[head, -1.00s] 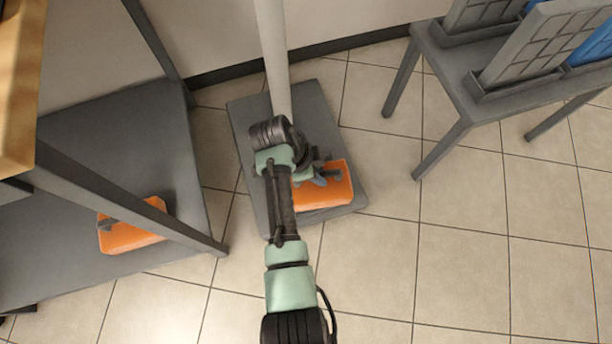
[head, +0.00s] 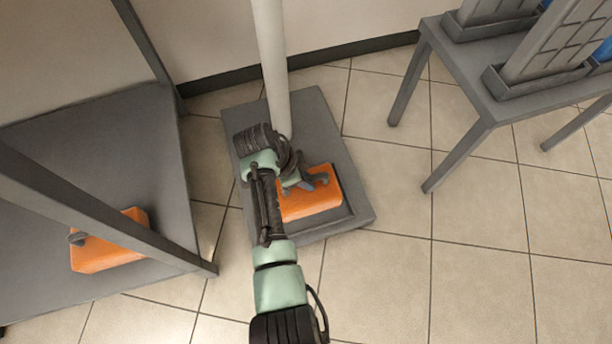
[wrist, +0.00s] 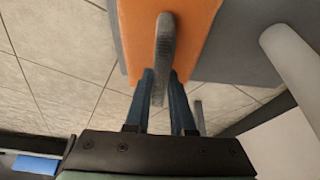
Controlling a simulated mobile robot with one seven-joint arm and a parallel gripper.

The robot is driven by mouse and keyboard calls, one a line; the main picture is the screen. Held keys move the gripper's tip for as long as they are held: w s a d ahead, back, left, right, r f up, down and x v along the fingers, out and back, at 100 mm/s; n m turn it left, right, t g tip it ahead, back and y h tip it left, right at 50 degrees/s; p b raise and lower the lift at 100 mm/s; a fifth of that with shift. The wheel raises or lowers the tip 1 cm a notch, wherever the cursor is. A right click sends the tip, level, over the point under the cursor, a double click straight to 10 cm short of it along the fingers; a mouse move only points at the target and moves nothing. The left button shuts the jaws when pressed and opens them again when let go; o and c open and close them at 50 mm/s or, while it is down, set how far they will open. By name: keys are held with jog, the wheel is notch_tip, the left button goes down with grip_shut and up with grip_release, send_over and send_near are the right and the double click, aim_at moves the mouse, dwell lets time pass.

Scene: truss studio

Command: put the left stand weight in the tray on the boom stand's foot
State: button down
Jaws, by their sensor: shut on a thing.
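An orange stand weight (head: 310,205) with a grey handle is at the grey foot (head: 325,125) of the boom stand, over the tray area (head: 345,222) at the foot's near side. I cannot tell whether it rests on the tray floor or hangs just above it. My gripper (head: 308,182) is shut on its handle. In the wrist view the blue-grey fingers (wrist: 166,88) close on the handle (wrist: 165,45), with the orange body (wrist: 185,18) beyond. A second orange weight (head: 105,255) lies on the grey shelf at the left.
The boom stand's pale pole (head: 272,60) rises from the foot, close to my arm. The dark shelf unit (head: 95,130), with its frame bar (head: 110,220), stands at the left. A grey table (head: 470,85) with panels in holders stands at the right. Tiled floor (head: 420,270) between is clear.

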jog(key=shift+w+f+b, duration=0.2)
jog(key=shift+f+b, duration=1.2)
jog(key=shift+f, duration=0.35)
jog(key=shift+f, duration=0.1)
jog(key=c, duration=1.2)
grip_release()
jog(key=shift+s+f, duration=0.2)
jog(key=shift+f, duration=0.05)
jog(key=o, duration=0.4)
jog(key=shift+o, duration=0.2)
jog(key=shift+r, duration=0.1)
jog(key=p+v, duration=0.7)
jog(key=v, duration=0.4)
jog(key=shift+r+p, duration=0.15)
jog(key=shift+p, duration=0.2)
jog(key=shift+a+r, duration=0.25)
jog(key=shift+r, duration=0.15)
